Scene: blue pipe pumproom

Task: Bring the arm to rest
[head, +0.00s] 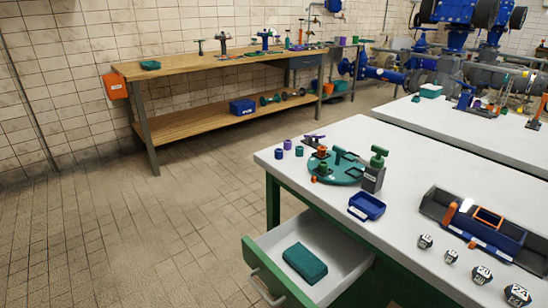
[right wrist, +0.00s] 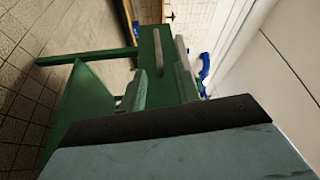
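My right gripper (right wrist: 160,56) shows only in the right wrist view. Its two fingers stand apart with nothing held between them. Beyond them is the green side of a workbench frame (right wrist: 95,95), with a pale bar showing between the fingertips. I cannot tell how far the fingers are from it. Neither arm shows in the head view, and my left gripper is in no view.
In the head view a white-topped bench (head: 400,210) has an open drawer (head: 345,262) holding a teal box (head: 304,263). On top are a round teal plate (head: 340,175), a blue tray (head: 366,206) and a dark toolbox (head: 480,228). The floor at left is clear.

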